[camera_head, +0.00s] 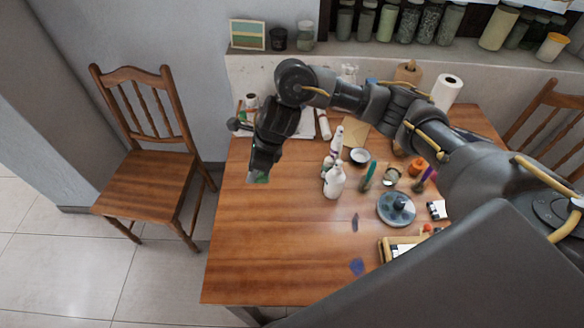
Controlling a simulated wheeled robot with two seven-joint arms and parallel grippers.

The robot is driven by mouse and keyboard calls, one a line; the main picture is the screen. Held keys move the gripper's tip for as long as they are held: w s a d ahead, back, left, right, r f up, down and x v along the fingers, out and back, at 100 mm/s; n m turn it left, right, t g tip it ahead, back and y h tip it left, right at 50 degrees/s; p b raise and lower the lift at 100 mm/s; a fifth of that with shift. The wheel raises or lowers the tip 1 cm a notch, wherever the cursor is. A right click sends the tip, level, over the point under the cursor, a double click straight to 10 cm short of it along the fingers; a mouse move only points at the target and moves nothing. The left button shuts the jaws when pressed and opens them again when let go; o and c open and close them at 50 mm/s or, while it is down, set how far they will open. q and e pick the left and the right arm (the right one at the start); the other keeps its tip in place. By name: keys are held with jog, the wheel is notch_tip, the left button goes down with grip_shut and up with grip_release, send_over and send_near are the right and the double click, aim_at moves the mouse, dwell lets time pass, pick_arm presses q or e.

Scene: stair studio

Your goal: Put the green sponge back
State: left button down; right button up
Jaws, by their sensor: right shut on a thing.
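My right gripper (260,172) hangs over the left part of the wooden table (260,260), its arm reaching in from the right. It is shut on the green sponge (262,178), of which only a small green patch shows at the fingertips. A pale patch shows beside the green one. I cannot tell whether the sponge touches the table top. My left gripper is not in view.
White bottles (334,180) stand right of the gripper, near a grey round dish (396,208) and a wooden tray (386,250). A paper roll (446,92) stands at the back. A chair (150,180) is left of the table. The front left table top is mostly clear.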

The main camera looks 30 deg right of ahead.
jog(key=shift+s+d, duration=0.1)
jog(key=shift+d, duration=0.25)
jog(key=d+f, duration=0.3)
jog(key=d, duration=0.1)
jog(key=w+d+f+p, duration=0.1)
jog(key=d+f, duration=0.1)
jog(key=d, duration=0.2)
jog(key=w+d+f+p, duration=0.1)
jog(key=d+f, duration=0.2)
jog(key=d, duration=0.1)
jog(key=shift+w+d+f, duration=0.1)
jog(key=shift+f, duration=0.2)
jog(key=shift+d+f, duration=0.3)
jog(key=shift+f, duration=0.05)
jog(key=f, duration=0.3)
jog(key=shift+w+d+f, duration=0.1)
jog(key=shift+d+f, duration=0.1)
jog(key=shift+f, duration=0.05)
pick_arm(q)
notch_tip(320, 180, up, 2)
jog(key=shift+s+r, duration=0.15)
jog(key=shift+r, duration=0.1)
